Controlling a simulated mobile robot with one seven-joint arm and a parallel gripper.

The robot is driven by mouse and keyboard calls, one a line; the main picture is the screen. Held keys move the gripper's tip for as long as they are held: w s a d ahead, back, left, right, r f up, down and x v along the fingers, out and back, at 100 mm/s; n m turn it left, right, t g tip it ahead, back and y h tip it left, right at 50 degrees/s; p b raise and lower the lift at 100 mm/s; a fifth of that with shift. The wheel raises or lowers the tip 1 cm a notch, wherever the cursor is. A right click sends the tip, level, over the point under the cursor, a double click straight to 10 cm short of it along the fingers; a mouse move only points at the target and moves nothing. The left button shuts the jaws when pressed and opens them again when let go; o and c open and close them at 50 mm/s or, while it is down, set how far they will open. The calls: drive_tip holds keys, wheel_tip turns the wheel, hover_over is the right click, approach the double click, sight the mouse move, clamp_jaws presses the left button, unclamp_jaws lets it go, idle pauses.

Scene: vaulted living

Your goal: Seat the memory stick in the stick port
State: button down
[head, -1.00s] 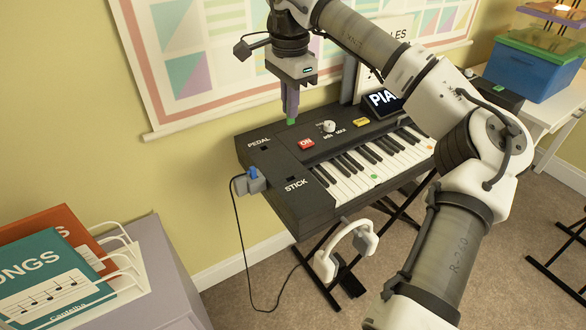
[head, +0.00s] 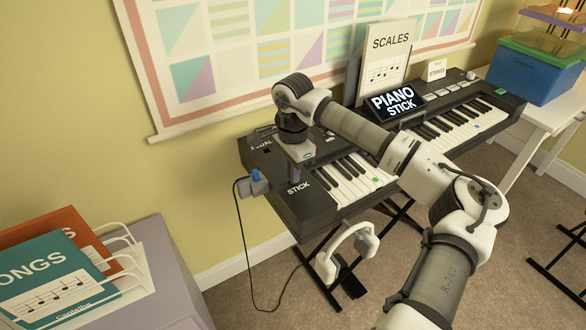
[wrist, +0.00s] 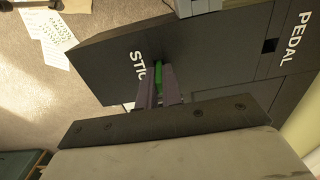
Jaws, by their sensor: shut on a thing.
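The black keyboard (head: 300,207) stands on its stand by the wall. The word STICK (head: 298,187) is printed on its left end panel. My gripper (head: 294,173) is low over that panel, fingers pointing down beside the word. In the wrist view my gripper (wrist: 160,88) is shut on the green memory stick (wrist: 158,78), of which a short length shows between the fingers. The stick's far end is at or close to the panel. The stick port is hidden behind the stick and fingers, so I cannot tell how deep the stick sits. The display (head: 395,102) reads PIANO STICK.
A blue plug (head: 255,175) with a cable is at the keyboard's left end. The PEDAL socket (wrist: 269,45) is empty. White headphones (head: 346,250) hang at the front. A SCALES book (head: 386,55) stands behind. Songbooks (head: 60,280) sit on a cabinet at lower left.

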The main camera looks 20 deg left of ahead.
drive_tip(key=shift+f, duration=0.2)
drive_tip(key=c, duration=1.6)
unclamp_jaws()
drive_tip(key=shift+r, duration=0.1)
drive_tip(key=shift+o, duration=0.2)
drive_tip(key=shift+r, duration=0.1)
